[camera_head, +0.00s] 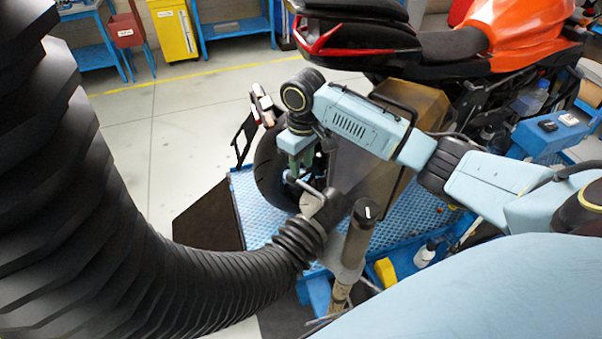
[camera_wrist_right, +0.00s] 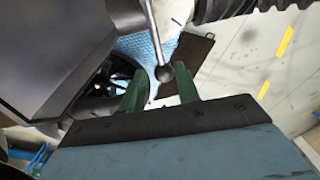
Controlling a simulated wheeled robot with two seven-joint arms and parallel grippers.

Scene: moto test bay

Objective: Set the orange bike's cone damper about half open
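The orange bike (camera_head: 525,30) stands at the upper right, its rear wheel (camera_head: 272,172) low behind my right arm. The dark exhaust cone (camera_head: 340,208) sits on the end of the ribbed black hose (camera_head: 190,280). The damper lever (camera_head: 308,188) is a pale metal rod at the cone. In the right wrist view the lever's round knob (camera_wrist_right: 164,73) lies between the green fingertips of my right gripper (camera_wrist_right: 161,82). The fingers are apart, with no clear grip on the knob; contact is uncertain. The right gripper (camera_head: 306,165) points down above the lever. My left gripper is not in view.
The blue lift platform (camera_head: 235,195) lies under the wheel. A post with a dark cap (camera_head: 366,210) stands right beside the cone. A yellow item (camera_head: 385,271) and a small bottle (camera_head: 425,254) are nearby. The large hose blocks the left side; open floor lies beyond.

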